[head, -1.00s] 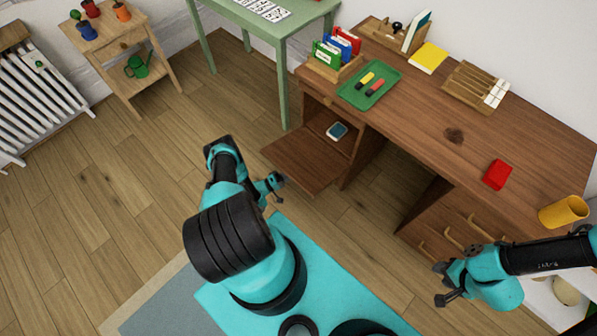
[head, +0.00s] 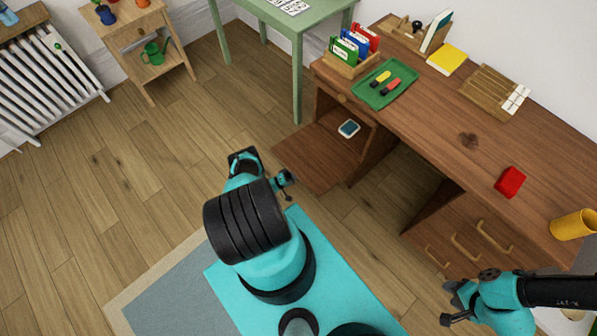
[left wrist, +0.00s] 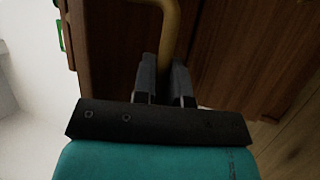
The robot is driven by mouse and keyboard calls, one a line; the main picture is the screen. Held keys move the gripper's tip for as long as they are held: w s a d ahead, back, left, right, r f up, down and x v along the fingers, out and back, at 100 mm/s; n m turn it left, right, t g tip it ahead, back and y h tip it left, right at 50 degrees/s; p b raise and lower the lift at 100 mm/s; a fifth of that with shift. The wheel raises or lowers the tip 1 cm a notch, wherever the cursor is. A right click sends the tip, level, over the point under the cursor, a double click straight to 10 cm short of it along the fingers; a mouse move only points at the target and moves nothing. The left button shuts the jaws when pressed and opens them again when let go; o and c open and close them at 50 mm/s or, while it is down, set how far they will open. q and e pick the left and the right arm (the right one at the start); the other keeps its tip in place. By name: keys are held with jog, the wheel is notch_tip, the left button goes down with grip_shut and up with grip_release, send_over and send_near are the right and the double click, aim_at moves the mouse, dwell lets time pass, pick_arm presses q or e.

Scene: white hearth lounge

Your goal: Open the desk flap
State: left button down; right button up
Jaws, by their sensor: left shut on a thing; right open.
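The desk flap (head: 312,160) is a brown panel hanging folded down and out at the left end of the wooden desk (head: 440,125). It looks close to level, and the compartment behind it is exposed. My left gripper (head: 287,184) is at the flap's outer front edge, low and partly behind my arm. In the left wrist view, the left gripper (left wrist: 166,80) is shut with a yellowish curved handle (left wrist: 170,25) between its fingers, against brown wood. My right gripper (head: 452,303) is open and empty, in front of the desk's drawers.
A blue-grey device (head: 349,128) lies inside the open compartment. A green table (head: 290,20) is behind the flap. Wooden floor to the left is clear.

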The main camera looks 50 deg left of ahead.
pick_arm(q)
jog(key=c, duration=1.2)
grip_release()
jog(key=shift+s, duration=0.1)
jog(key=r+v, duration=0.1)
jog(key=v, duration=0.7)
jog(key=s+r+v, duration=0.1)
jog(key=r+v, duration=0.1)
jog(key=v, duration=0.6)
jog(key=shift+a+r, duration=0.3)
jog(key=shift+a, duration=0.05)
jog(key=shift+s+a, duration=0.1)
